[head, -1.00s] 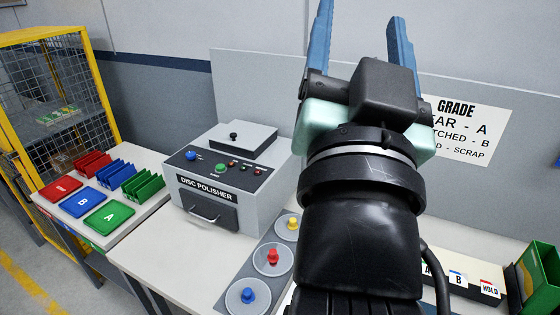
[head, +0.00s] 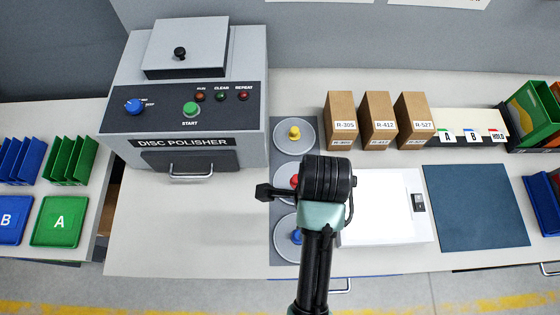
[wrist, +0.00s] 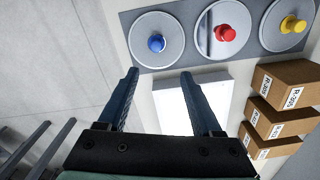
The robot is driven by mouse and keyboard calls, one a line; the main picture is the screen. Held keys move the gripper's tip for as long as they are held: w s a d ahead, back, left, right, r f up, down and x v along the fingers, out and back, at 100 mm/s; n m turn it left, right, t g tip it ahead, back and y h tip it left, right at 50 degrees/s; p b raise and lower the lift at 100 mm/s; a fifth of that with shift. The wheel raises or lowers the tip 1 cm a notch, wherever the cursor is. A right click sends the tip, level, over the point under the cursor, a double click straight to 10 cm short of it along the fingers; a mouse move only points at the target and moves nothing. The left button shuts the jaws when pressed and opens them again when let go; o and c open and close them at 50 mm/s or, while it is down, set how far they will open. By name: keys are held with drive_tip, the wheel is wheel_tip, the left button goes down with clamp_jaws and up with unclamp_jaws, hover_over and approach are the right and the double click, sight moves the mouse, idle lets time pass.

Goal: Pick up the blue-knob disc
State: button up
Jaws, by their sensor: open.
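The blue-knob disc (head: 284,241) lies at the near end of a grey mat (head: 280,136), partly covered by my arm in the head view. It is a flat grey disc with a blue knob in the middle. In the wrist view the disc (wrist: 157,39) lies flat at upper centre, its knob fully visible. My gripper (wrist: 160,74) is open and empty, its two blue fingers pointing toward the disc, apart from it. The fingers do not show clearly in the head view.
A red-knob disc (wrist: 223,30) and a yellow-knob disc (wrist: 286,23) lie in the same row. A white panel (head: 390,207) stands right of the mat, with brown boxes (head: 378,118) behind. The disc polisher (head: 188,95) stands left. Bench space in front of it is clear.

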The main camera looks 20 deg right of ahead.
sight(287, 243)
drive_tip(key=f, duration=0.6)
drive_tip(key=shift+s+d+f, duration=0.15)
drive_tip(key=shift+s+f, duration=0.15)
drive_tip(key=shift+f, duration=0.1)
drive_tip(key=shift+a+f+p, duration=0.2)
drive_tip(key=shift+a+f, duration=0.05)
drive_tip(key=shift+f, duration=1.25)
drive_tip(key=shift+a+f+p, duration=0.2)
drive_tip(key=shift+f, duration=1.25)
clamp_jaws()
